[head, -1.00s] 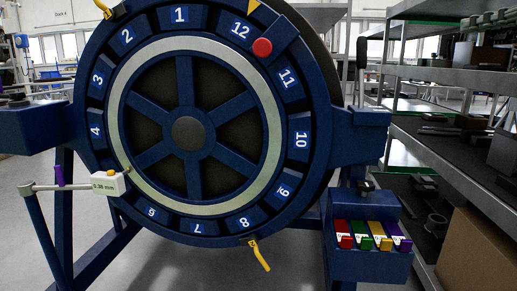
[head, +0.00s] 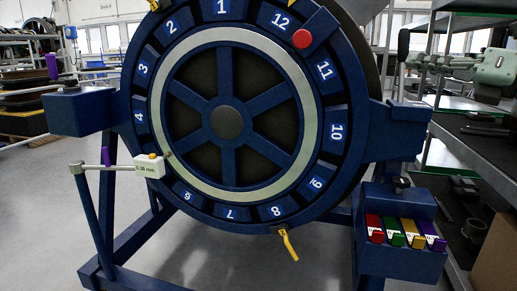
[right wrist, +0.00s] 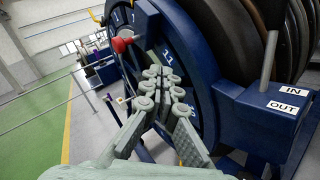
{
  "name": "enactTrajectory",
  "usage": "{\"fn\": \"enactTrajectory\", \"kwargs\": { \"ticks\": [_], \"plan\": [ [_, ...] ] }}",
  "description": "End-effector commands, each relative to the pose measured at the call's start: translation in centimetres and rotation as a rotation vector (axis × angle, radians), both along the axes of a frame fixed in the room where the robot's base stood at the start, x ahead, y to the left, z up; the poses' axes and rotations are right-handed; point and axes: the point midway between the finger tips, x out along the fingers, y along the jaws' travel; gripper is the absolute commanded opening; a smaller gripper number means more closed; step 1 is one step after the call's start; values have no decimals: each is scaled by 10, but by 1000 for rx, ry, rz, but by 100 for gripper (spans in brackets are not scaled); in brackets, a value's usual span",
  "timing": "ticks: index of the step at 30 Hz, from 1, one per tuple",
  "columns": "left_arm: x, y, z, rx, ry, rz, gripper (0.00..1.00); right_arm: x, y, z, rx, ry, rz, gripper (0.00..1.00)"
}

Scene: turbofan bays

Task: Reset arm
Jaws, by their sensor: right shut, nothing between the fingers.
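My right gripper (head: 416,62) comes in from the right edge of the head view, its fingers pointing left, to the right of the blue wheel. In the right wrist view its fingers (right wrist: 160,78) are together and hold nothing. The numbered blue wheel (head: 226,122) stands upright in its frame, with a red knob (head: 302,39) near number 12. The knob also shows in the right wrist view (right wrist: 122,44), up and left of the fingertips. A dark lever (right wrist: 269,61) stands by the IN and OUT labels (right wrist: 288,99). My left gripper is not in view.
A bin block with red, green, yellow and purple pieces (head: 405,231) is mounted at lower right. A white gauge (head: 150,166) sits on an arm at left. Metal shelving (head: 480,135) stands close on the right. The floor (head: 45,215) at left is clear.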

Motion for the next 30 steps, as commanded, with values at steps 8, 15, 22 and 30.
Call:
{"fn": "enactTrajectory", "kwargs": {
  "ticks": [8,15,22,30],
  "plan": [
    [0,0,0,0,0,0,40,-14,34,-25,323,-35,72,0],
    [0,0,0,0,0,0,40,-25,22,-85,807,58,-26,0],
    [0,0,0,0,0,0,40,-52,-30,-240,1278,339,-472,0],
    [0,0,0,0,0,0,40,-135,-53,-389,1412,630,-975,0]
  ]
}}
